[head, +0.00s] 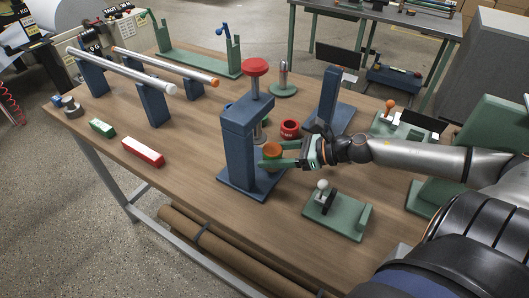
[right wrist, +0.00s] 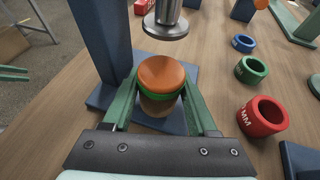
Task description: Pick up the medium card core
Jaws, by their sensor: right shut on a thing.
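A short brown card core (right wrist: 158,107) with a green ring around its upper part and an orange disc (right wrist: 161,72) on top stands upright under the press ram in the right wrist view. In the head view its orange top (head: 272,149) shows beside the blue press post. My right gripper (right wrist: 160,88) has its green fingers on both sides of it, shut on it; the gripper (head: 283,154) also shows in the head view. I cannot tell whether the core touches the press base. My left gripper is not in view.
The blue press (head: 236,150) with a red knob (head: 255,67) stands close to my fingers; its ram (right wrist: 166,28) hangs just above. Red (right wrist: 263,117), green (right wrist: 251,69) and blue (right wrist: 243,43) rings lie to the right. A green fixture (head: 337,211) sits in front.

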